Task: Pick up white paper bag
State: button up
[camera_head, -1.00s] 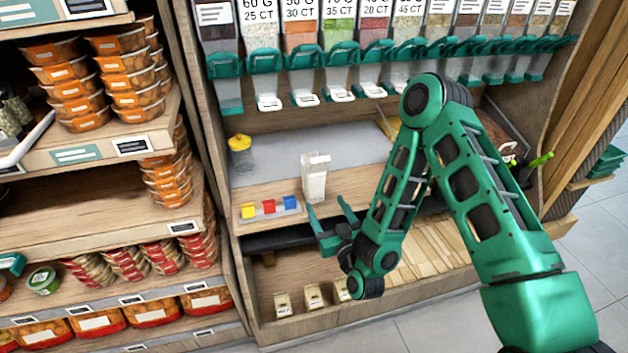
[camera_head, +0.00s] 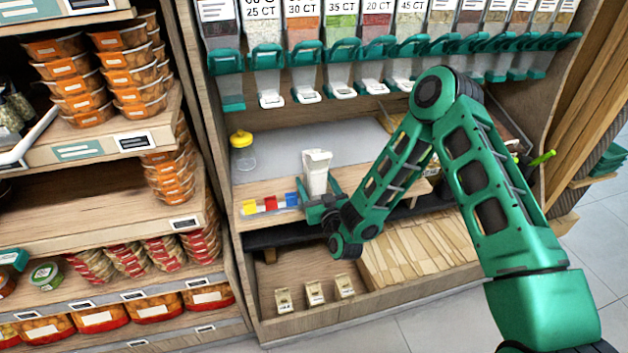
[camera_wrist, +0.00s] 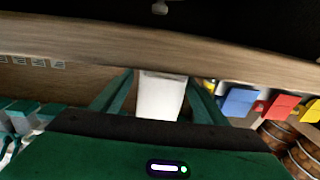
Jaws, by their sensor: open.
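The white paper bag (camera_head: 316,172) stands upright on the wooden counter ledge in the head view. My gripper (camera_head: 320,197) is at the lower part of the bag, with its fingers on either side of it. In the wrist view the bag (camera_wrist: 160,96) lies between the two open green fingers of my gripper (camera_wrist: 158,98). A narrow gap shows beside the bag in the wrist view. Whether a finger touches the bag, I cannot tell.
Blue, red and yellow blocks (camera_head: 270,203) sit just left of the bag. A yellow-lidded jar (camera_head: 242,151) stands behind them. Dispensers (camera_head: 340,70) hang above. A lower wooden bin (camera_head: 300,268) holds several small boxes. Shelves of tubs stand at left.

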jog(key=shift+w+a, duration=0.1)
jog(key=shift+w, duration=0.1)
jog(key=c, duration=1.1)
jog(key=shift+r, duration=0.15)
